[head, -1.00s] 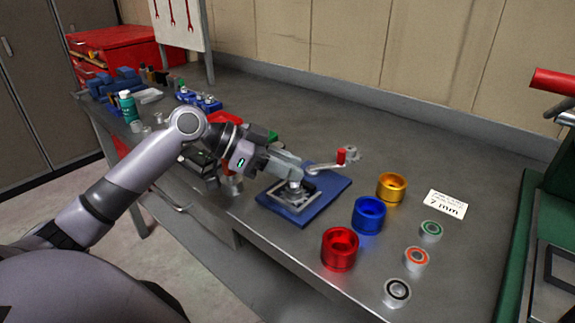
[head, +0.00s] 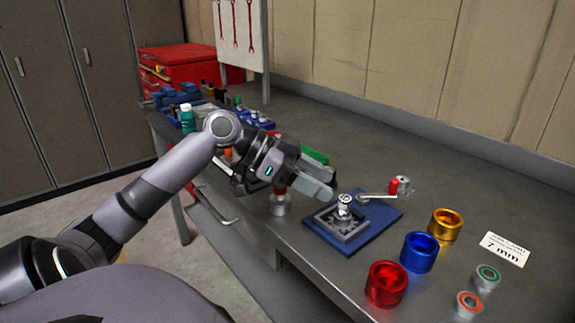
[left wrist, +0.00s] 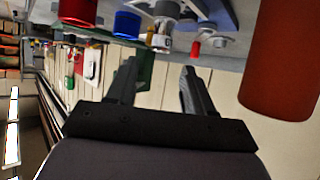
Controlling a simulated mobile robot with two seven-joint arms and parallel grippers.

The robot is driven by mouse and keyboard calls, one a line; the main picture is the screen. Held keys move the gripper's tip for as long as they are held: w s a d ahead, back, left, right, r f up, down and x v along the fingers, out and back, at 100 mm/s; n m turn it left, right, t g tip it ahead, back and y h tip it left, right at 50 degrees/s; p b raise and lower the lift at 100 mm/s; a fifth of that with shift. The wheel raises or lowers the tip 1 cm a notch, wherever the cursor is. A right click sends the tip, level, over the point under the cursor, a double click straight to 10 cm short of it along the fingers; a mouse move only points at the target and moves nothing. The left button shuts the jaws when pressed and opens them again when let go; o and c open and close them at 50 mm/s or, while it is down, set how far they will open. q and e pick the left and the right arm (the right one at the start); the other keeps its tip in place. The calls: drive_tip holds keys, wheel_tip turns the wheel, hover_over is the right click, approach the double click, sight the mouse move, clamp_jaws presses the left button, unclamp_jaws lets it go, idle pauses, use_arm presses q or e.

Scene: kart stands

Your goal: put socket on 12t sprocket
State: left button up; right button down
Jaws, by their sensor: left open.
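A small silver socket-like cylinder (head: 345,205) stands upright on the grey square fixture (head: 329,218), which lies on a blue mat (head: 378,226). The sprocket under the cylinder is too small to make out. The cylinder also shows between and beyond my fingers in the left wrist view (left wrist: 160,40). My left gripper (head: 332,185) is open and empty, to the left of the cylinder and apart from it. Its two fingers (left wrist: 157,80) are spread in the left wrist view. My right gripper is not in view.
Red (head: 386,284), blue (head: 419,252) and gold (head: 445,226) cups stand right of the mat, near a 7 mm card (head: 504,249) and ringed silver pieces (head: 486,278). A lever with a red part (head: 393,186) lies behind. The bench's back right is clear.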

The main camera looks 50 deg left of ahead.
use_arm(q)
drive_tip(key=v, duration=0.7)
drive_tip(key=shift+s+a+b, duration=0.15)
drive_tip(key=shift+b, duration=0.2)
drive_tip(key=shift+r, duration=0.15)
